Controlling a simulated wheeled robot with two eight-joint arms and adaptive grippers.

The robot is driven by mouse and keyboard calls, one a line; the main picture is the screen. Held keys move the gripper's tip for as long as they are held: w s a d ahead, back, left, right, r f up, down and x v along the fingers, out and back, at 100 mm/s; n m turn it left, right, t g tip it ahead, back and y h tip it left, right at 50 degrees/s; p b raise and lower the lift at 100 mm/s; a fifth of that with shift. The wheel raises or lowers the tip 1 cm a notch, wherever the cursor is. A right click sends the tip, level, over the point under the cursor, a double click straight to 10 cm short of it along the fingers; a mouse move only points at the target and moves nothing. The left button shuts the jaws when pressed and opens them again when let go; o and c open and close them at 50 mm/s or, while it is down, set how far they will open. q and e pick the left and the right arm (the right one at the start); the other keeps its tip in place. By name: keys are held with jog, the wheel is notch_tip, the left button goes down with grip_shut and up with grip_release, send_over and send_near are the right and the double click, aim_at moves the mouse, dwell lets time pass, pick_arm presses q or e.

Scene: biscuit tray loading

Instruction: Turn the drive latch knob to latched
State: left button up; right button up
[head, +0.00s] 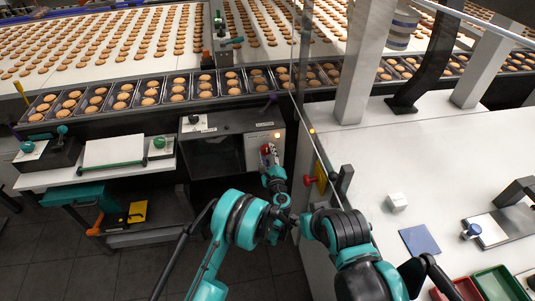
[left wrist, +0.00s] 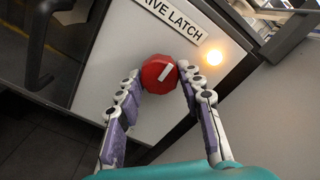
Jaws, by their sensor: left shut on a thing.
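The drive latch knob (left wrist: 159,74) is red and faceted, with a white pointer mark, on a pale panel (left wrist: 120,50). In the left wrist view the mark slants up and right, toward the "LATCH" label (left wrist: 172,20). My left gripper (left wrist: 161,78) has a finger on each side of the knob and is shut on it. In the head view the left gripper (head: 269,158) reaches the panel front below the conveyor, and the knob is mostly covered by the fingers. My right arm shows at the lower middle, but I cannot make out its gripper.
An amber lamp (left wrist: 214,57) glows beside the knob. A conveyor with biscuit trays (head: 150,90) runs behind. A white worktop (head: 440,150) at right carries a blue pad (head: 419,240), a white block (head: 397,201) and red and green bins (head: 500,283). A side bench (head: 95,178) stands at left.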

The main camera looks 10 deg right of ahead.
pick_arm(q)
jog(key=o, duration=1.2)
jog(key=shift+c, duration=0.2)
jog(key=s, duration=0.7)
jog(key=shift+s, duration=0.3)
